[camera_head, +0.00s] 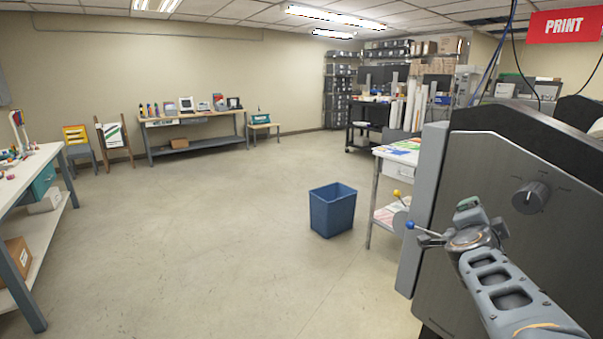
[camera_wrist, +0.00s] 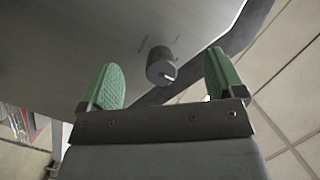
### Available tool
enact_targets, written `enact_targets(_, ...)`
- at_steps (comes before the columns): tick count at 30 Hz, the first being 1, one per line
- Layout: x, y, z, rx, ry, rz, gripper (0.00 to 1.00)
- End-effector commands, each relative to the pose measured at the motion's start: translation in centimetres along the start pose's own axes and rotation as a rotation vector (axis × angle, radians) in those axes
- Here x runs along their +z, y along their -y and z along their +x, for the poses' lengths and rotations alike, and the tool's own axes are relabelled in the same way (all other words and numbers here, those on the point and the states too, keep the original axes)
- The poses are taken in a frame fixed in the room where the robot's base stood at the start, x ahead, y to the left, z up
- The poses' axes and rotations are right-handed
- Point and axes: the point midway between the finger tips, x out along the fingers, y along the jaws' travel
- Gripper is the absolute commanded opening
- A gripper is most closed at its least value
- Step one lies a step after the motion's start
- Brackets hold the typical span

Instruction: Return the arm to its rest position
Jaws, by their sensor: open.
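My gripper (camera_wrist: 162,85) shows in the wrist view with its two green padded fingers spread apart and nothing between them. Beyond the fingers is the black knob (camera_wrist: 162,68) on the grey machine panel, apart from both fingers as far as I can tell. In the head view my arm reaches up from the lower right, in front of the large dark grey machine (camera_head: 480,215). The same knob (camera_head: 531,197) shows on the machine's face, right of and above the end of my arm. The fingers are hard to make out in the head view.
A blue bin (camera_head: 332,211) stands on the open floor left of the machine. A small table with papers (camera_head: 398,151) is beside the machine. A white-topped workbench (camera_head: 30,168) is at the left edge. The floor in the middle is clear.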

Motion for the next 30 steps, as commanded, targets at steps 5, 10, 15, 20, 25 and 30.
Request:
enact_targets(5,10.2,-1.4,-4.3,-0.042,0.504,-0.319,0.88)
enact_targets(10,17.2,-5.5,-12.8,-0.019,0.972,-0.695,0.88)
enact_targets(15,18.5,-9.9,-20.6,0.034,1.275,-1.075,0.88)
enact_targets(20,18.6,-10.3,-23.8,-0.024,1.327,-1.263,0.88)
enact_targets(25,19.0,-9.4,-24.5,-0.077,1.328,-1.285,0.88)
enact_targets(30,19.1,-9.4,-24.6,-0.080,1.329,-1.285,0.83)
